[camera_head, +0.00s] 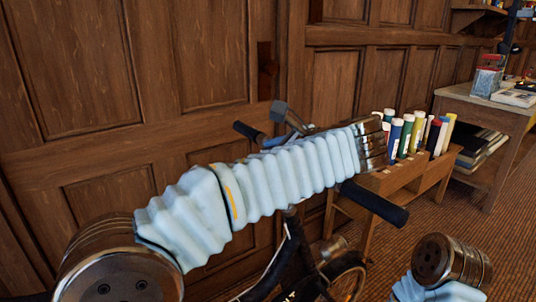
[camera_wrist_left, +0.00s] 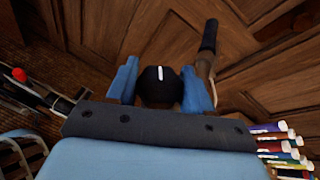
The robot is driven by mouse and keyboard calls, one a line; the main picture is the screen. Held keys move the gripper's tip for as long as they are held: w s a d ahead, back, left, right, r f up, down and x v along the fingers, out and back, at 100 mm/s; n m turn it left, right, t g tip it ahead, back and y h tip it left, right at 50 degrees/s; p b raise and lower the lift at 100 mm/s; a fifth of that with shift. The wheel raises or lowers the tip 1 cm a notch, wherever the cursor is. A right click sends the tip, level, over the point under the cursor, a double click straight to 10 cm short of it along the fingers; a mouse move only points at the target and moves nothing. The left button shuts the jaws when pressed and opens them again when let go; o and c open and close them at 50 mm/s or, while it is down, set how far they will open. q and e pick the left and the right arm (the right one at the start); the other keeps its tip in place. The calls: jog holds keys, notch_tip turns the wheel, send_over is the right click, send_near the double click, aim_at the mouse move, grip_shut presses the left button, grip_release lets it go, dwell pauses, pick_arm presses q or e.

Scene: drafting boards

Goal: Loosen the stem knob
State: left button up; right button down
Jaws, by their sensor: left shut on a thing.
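In the left wrist view, my left gripper (camera_wrist_left: 160,68) has its two blue fingers on either side of a dark round knob (camera_wrist_left: 158,92) with a white mark on its face. The gripper is shut on this knob. In the head view, my pale ribbed left arm crosses in front of the bicycle and hides the knob and most of the gripper. The bicycle's handlebar shows a black grip on each side of the arm, one at the left (camera_head: 250,131) and one at the right (camera_head: 375,203). My right gripper is out of view; only part of that arm shows at bottom right.
A wooden rack (camera_head: 405,178) with several coloured tubes stands right of the bicycle. A wooden table (camera_head: 468,98) with books is at the far right. A panelled wooden wall (camera_head: 75,70) is close behind. The bicycle's wheel (camera_head: 350,284) shows low in the head view. Brown carpet is clear at right.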

pick_arm(q)
jog(key=o, duration=1)
jog(key=shift+c, duration=0.2)
jog(key=v, duration=1.3)
jog(key=shift+s+d+r, duration=0.15)
jog(key=shift+s+r, duration=0.05)
jog(key=shift+s, duration=0.1)
